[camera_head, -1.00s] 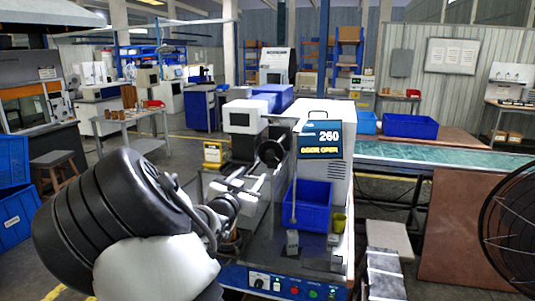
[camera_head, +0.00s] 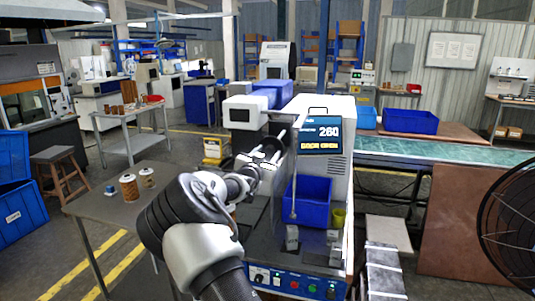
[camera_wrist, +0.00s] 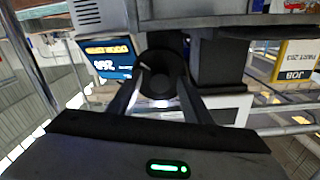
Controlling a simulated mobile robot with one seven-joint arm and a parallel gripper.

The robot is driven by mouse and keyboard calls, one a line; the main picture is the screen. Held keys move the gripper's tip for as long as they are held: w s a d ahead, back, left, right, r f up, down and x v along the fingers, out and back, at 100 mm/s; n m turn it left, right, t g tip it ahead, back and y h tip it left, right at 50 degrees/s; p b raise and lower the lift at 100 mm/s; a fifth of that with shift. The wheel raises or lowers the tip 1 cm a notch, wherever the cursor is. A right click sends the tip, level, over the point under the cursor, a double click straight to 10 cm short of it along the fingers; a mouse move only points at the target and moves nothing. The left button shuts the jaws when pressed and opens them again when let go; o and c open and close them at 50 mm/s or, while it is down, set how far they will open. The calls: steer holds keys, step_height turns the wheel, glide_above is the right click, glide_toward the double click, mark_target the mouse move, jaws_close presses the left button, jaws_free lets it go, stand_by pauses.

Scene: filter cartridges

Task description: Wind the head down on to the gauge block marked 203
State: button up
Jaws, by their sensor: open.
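The bench machine (camera_head: 325,170) has a screen (camera_head: 320,135) reading 260 with a yellow "DOOR OPEN" line. The screen also shows upside down in the wrist view (camera_wrist: 108,58). My gripper (camera_head: 270,154) is at the machine's left side, by the spot where a dark handwheel stood in view earlier. In the wrist view my open fingers (camera_wrist: 162,78) lie either side of a round black part (camera_wrist: 160,62). I cannot tell whether they touch it. Small grey blocks (camera_head: 292,238) stand on the machine's bed; their markings are unreadable. A yellow sign (camera_wrist: 297,62) reads "JOB PART 203".
A blue bin (camera_head: 307,203) and a yellow cup (camera_head: 339,218) sit on the machine bed. A control panel (camera_head: 297,284) runs along its front. Brown cartridges (camera_head: 128,187) stand on the left table (camera_head: 100,207). A fan (camera_head: 510,225) is at the right edge.

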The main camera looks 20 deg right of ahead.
steer(key=shift+w+d, duration=0.1)
steer(key=c, duration=1.1)
steer(key=shift+o, duration=0.2)
